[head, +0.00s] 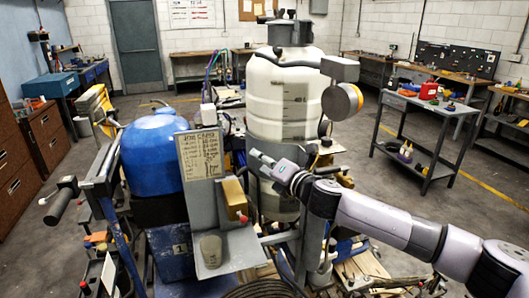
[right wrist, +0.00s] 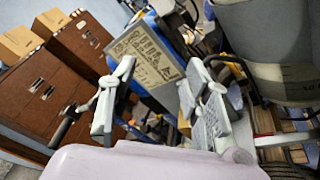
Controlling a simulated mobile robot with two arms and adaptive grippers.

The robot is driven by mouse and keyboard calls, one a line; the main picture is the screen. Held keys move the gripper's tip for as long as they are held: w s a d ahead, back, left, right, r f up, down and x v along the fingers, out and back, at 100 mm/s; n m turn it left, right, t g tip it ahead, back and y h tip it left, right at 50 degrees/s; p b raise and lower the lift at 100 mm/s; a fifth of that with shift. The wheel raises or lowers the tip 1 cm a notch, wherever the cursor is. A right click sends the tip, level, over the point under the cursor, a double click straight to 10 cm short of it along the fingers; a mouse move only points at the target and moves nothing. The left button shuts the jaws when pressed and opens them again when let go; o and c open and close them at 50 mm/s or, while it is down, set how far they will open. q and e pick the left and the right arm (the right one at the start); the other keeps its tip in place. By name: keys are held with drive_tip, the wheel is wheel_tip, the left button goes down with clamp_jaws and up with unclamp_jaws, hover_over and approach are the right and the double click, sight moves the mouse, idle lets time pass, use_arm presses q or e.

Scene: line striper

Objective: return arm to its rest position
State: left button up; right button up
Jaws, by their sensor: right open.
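My right arm reaches in from the right edge of the head view across the front of the line striper. Its gripper (head: 262,162) is in front of the lower part of the large white tank (head: 285,95), just right of the clipboard sheet (head: 200,157). In the right wrist view the two fingers of my right gripper (right wrist: 158,108) stand wide apart with nothing between them. The clipboard sheet (right wrist: 148,55) shows beyond them. My left gripper is in neither view.
The striper carries a blue tank (head: 152,152), a yellow-brown block (head: 234,198) and a clear cup (head: 210,250) on a grey shelf. A black handle grip (head: 62,203) sticks out at left. A grey cart (head: 425,125) stands at right, with open floor between.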

drive_tip(key=s+a+f+m+g+h, duration=0.2)
drive_tip(key=s+f+m+h, duration=0.1)
drive_tip(key=s+f+m, duration=1.2)
drive_tip(key=s+d+f+m+g+h, duration=0.25)
drive_tip(key=s+d+f+m, duration=0.35)
drive_tip(key=s, duration=0.5)
drive_tip(key=s+d+f+m+g+h, duration=0.25)
drive_tip(key=s+d+f+m, duration=0.25)
drive_tip(key=s+d, duration=0.5)
drive_tip(key=s+d+f+m+g+h, duration=0.1)
drive_tip(key=s+d+f+m+g, duration=0.4)
drive_tip(key=s, duration=0.7)
wheel_tip(320, 180, down, 29)
drive_tip(key=d+b, duration=0.1)
drive_tip(key=b, duration=0.1)
drive_tip(key=s+d+f+g+b, duration=0.1)
drive_tip(key=s+d+f, duration=0.2)
drive_tip(key=s+f, duration=1.4)
drive_tip(key=shift+s+f+n+h+b, duration=0.2)
drive_tip(key=shift+f+n+h+b, duration=0.1)
drive_tip(key=shift+f+n+b, duration=0.1)
